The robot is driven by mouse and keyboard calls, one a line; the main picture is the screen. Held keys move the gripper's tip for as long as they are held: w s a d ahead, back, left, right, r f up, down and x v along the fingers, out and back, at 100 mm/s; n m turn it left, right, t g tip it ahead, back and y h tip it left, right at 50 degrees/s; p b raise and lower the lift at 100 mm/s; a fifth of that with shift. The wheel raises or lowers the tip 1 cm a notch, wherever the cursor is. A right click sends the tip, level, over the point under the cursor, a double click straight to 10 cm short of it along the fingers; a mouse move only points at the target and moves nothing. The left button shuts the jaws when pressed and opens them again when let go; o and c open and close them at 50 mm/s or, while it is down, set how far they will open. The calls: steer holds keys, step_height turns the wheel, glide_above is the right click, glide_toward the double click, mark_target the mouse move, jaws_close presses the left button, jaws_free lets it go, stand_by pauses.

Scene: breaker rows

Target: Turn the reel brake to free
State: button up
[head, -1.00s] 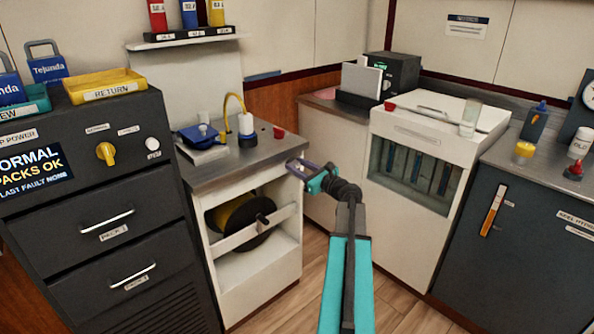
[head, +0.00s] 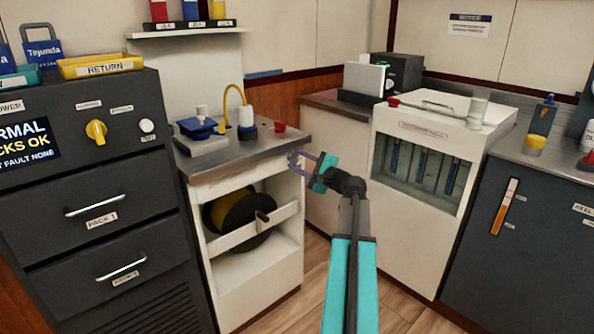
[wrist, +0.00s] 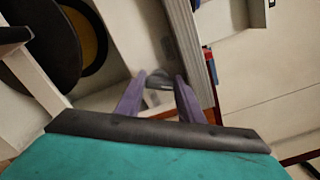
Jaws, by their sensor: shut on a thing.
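My gripper (head: 297,160) has purple fingers and a teal body. It is at the upper right front corner of the white reel cabinet (head: 290,249), just below the steel counter edge. In the wrist view my gripper (wrist: 160,82) is shut on a small grey part (wrist: 158,83), which seems to be the reel brake's handle. The fingers cover most of it in the head view, and its setting cannot be read. The black and yellow reel (head: 228,210) sits in the cabinet's opening behind a white crossbar. It also shows at the upper left of the wrist view (wrist: 55,50).
Steel counter (head: 270,150) above holds a blue device (head: 197,128) and a red cup (head: 280,126). A dark drawer cabinet (head: 80,180) stands at left. A white cabinet with a window (head: 425,205) stands at right. Open wood floor (head: 318,270) lies below my arm.

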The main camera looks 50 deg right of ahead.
steer(key=n+b, duration=0.4)
steer(key=shift+w+a+f, duration=0.1)
steer(key=shift+f, duration=0.05)
steer(key=shift+n+b, duration=0.65)
steer(key=shift+n, duration=0.35)
steer(key=o, duration=1.1)
steer(key=shift+c, duration=0.2)
steer(key=s+p, duration=0.2)
steer(key=s, duration=1.1)
steer(key=shift+s+a+p, duration=0.4)
steer(key=shift+a, duration=0.05)
